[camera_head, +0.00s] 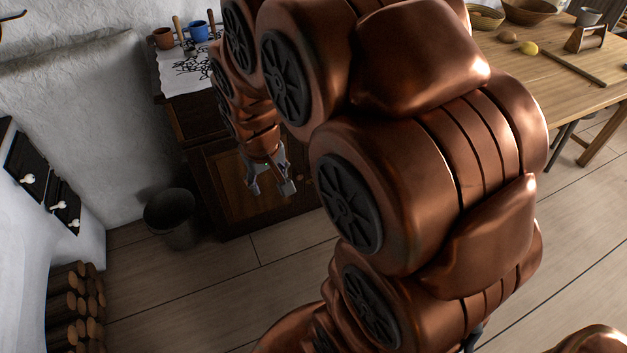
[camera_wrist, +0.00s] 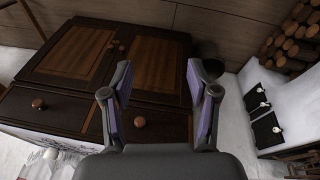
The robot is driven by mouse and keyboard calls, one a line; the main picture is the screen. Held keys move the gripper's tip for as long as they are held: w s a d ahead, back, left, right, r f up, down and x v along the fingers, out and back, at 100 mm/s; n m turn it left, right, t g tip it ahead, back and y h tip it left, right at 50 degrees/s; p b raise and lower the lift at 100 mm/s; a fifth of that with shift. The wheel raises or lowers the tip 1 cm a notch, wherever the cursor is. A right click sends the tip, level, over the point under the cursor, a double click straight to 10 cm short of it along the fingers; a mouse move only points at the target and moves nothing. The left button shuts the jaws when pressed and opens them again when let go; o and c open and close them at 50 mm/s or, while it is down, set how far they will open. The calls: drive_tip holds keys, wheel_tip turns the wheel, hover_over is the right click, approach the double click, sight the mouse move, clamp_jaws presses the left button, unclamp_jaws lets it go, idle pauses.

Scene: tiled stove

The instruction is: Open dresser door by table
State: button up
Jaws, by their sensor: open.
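The dark wooden dresser (camera_head: 212,165) stands against the wall, its right part hidden behind my arm in the head view. In the wrist view, its two panelled doors, the left one (camera_wrist: 75,52) and the right one (camera_wrist: 152,64), look shut. Round knobs (camera_wrist: 139,121) sit on the drawer fronts; a small knob shows near the inner edge of the left door. My gripper (camera_head: 270,187) is open and empty in front of the dresser front. In the wrist view, its fingers (camera_wrist: 158,70) are spread over the right door, with no visible contact.
A dark bucket (camera_head: 172,217) stands on the floor left of the dresser. The wooden table (camera_head: 560,75) with bowls is at the right. The white stove (camera_head: 22,185) with black doors and stacked firewood (camera_head: 75,305) are at the left. Floor before the dresser is clear.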

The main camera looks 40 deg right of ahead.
drive_tip(key=w+d+f+t+h+b, duration=0.3)
drive_tip(key=w+d+f+t+b, duration=0.3)
drive_tip(key=w+d+f+b, duration=1.3)
drive_tip(key=w+d+f+m+t+b, duration=0.1)
drive_tip(key=d+f+t+b, duration=0.25)
drive_tip(key=d+f, duration=0.55)
drive_tip(key=w+d+f+t+h+b, duration=0.15)
drive_tip(key=d+f+b, duration=0.25)
drive_tip(key=f, duration=0.9)
drive_tip(key=w+d+f+m+t+y+b, duration=0.1)
drive_tip(key=d+f+t+b, duration=0.25)
drive_tip(key=d+f, duration=0.6)
drive_tip(key=shift+h, duration=0.25)
drive_tip(key=shift+w+f+b, duration=0.3)
drive_tip(key=shift+w+f, duration=0.05)
drive_tip(key=shift+w, duration=0.85)
drive_tip(key=shift+w+f+b, duration=0.35)
drive_tip(key=shift+w, duration=0.8)
drive_tip(key=shift+w+f+b, duration=0.3)
drive_tip(key=shift+w+f, duration=0.05)
drive_tip(key=shift+w, duration=0.85)
clamp_jaws()
